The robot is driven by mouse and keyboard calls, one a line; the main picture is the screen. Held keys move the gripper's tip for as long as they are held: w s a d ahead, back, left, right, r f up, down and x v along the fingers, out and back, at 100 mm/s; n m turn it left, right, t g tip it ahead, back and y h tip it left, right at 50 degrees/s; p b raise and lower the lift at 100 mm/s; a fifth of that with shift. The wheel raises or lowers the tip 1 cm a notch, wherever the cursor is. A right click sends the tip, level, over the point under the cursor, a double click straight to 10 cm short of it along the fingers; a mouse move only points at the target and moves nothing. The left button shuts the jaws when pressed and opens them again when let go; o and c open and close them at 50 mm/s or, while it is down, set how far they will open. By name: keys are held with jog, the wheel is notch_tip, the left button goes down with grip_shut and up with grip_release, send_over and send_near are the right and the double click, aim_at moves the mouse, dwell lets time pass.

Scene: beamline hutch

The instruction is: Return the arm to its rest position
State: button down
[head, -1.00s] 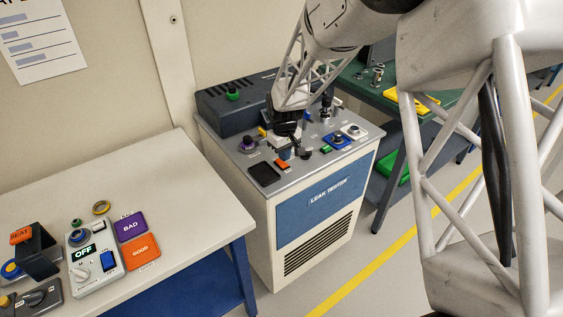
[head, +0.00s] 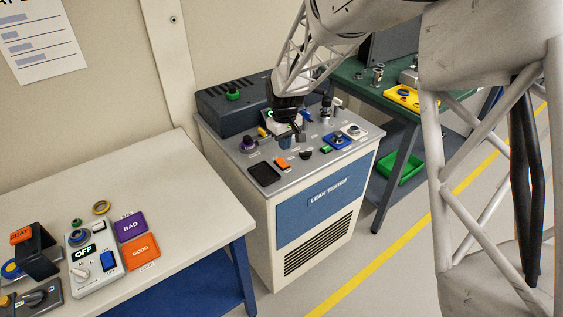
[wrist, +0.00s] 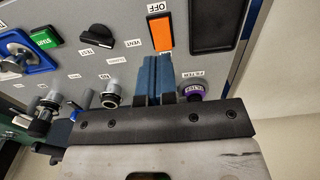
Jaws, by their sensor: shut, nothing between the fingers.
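My gripper (head: 299,136) is over the top panel of the leak tester (head: 318,192) in the head view, with my arm reaching in from the upper right. In the wrist view the two blue fingers of my gripper (wrist: 157,75) are together with nothing between them. They point toward the panel, near an orange rocker switch (wrist: 160,33) labelled OFF. Whether the fingertips touch the panel cannot be told.
The panel holds a black knob (wrist: 98,36), a green button (wrist: 45,38), a dark pad (wrist: 216,25), a purple knob (wrist: 190,88) and upright fittings. A white bench (head: 130,170) stands left. A green table (head: 350,76) stands behind right, with a yellow tray (head: 412,98).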

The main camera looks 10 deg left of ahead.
dwell(0.4)
jog(key=s+d+r+m+t, duration=0.1)
jog(key=s+d+r+m, duration=0.4)
jog(key=s+d+r, duration=1.3)
jog(key=s+d+m, duration=0.1)
jog(key=s+d, duration=0.3)
jog(key=s, duration=0.3)
jog(key=s+d+m+t, duration=0.1)
jog(key=s+d, duration=0.3)
jog(key=s, duration=0.3)
jog(key=s+d+m, duration=0.2)
jog(key=s+d, duration=0.1)
jog(key=s, duration=0.4)
jog(key=shift+d+f+t, duration=0.3)
jog(key=shift+d+f, duration=0.05)
jog(key=shift+d, duration=0.05)
